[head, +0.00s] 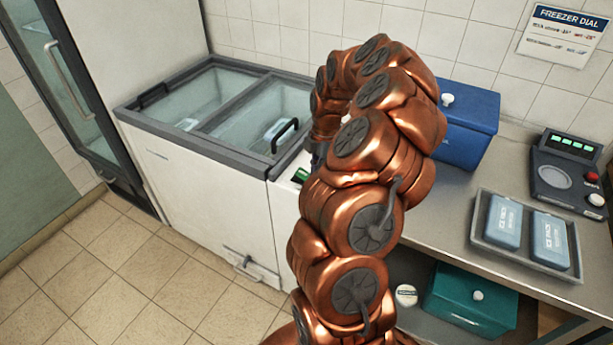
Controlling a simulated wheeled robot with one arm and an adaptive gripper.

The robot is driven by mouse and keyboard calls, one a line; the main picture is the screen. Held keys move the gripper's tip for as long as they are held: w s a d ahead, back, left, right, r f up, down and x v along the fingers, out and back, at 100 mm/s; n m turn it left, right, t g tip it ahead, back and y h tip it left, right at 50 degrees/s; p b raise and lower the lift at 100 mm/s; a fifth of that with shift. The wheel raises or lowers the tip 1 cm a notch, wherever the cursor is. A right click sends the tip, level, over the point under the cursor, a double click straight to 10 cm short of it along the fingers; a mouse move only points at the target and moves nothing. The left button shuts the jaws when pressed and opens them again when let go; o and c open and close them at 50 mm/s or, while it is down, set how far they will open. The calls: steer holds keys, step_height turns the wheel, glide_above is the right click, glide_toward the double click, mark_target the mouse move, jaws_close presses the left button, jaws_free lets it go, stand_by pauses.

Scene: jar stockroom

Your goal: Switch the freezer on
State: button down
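The white chest freezer (200,190) stands left of centre, with a grey rim and sliding glass lids (200,95). A narrow white panel (284,195) is at the right end of its front. A small green part (301,175) shows on that panel, partly behind my arm; I cannot tell whether it is a switch or a display. My copper arm arches over and down toward this panel. A dark bit of my gripper (319,153) shows at the arm's edge by the panel. Its fingers are hidden, so neither their opening nor any contact can be made out.
A steel counter (440,200) on the right holds a blue box (466,125), a tray (484,240) of ice packs (503,222) and a dark device with green digits (566,165). A teal box (470,298) sits below. A "FREEZER DIAL" sign (563,35) hangs above. Floor at left is clear.

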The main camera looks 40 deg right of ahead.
step_height(320, 180, up, 6)
steer(key=shift+r, duration=0.25)
stand_by(0.6)
stand_by(0.4)
steer(key=s+a+r+m, duration=0.2)
steer(key=a+r, duration=0.3)
steer(key=a, duration=0.6)
steer(key=s+a+r+m, duration=0.15)
steer(key=a+r, duration=0.25)
steer(key=a, duration=0.8)
steer(key=s+a+m+g+h, duration=0.1)
steer(key=s+a+m, duration=0.4)
steer(key=s, duration=0.5)
steer(key=s+a+f+m+g, duration=0.1)
steer(key=s+a+m, duration=0.4)
steer(key=s, duration=0.5)
steer(key=shift+f+m+h, duration=0.3)
steer(key=shift+m+h, duration=0.1)
steer(key=shift+m, duration=0.55)
